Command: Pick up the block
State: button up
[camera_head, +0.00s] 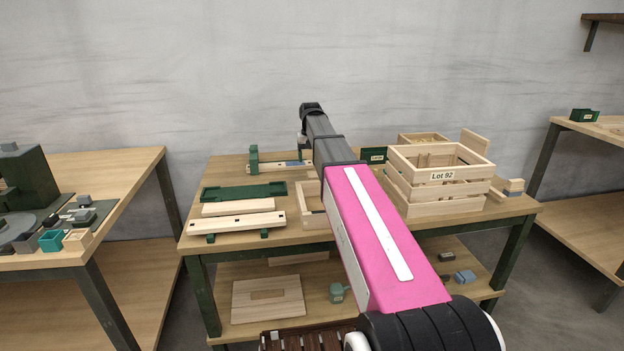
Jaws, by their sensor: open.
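Several small blocks are in view, and I cannot tell which one the task means. Light wooden and blue-grey blocks (514,187) lie at the right end of the middle table, beside the crate. A blue block (465,277) lies on the lower shelf. A grey block (84,200) sits on the left table. My pink and dark arm reaches over the middle table, and its far end is bent down behind the arm.
The slatted crate labelled Lot 92 (398,194) stands right of my arm on the middle table (193,226). Green fixtures (244,191) and wooden slats (236,223) lie to the left. A lower shelf holds a wooden panel (268,299). Floor gaps separate the tables.

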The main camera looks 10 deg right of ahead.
aim_at(312, 174)
notch_tip(312, 174, down, 3)
jog(key=shift+f, duration=0.1)
jog(key=shift+w+d+f, duration=0.1)
jog(key=shift+d+f, duration=0.1)
jog(key=shift+f, duration=1.1)
jog(key=shift+d+f, duration=0.2)
jog(key=shift+f, duration=1.05)
jog(key=shift+c, duration=0.3)
jog(key=c, duration=0.9)
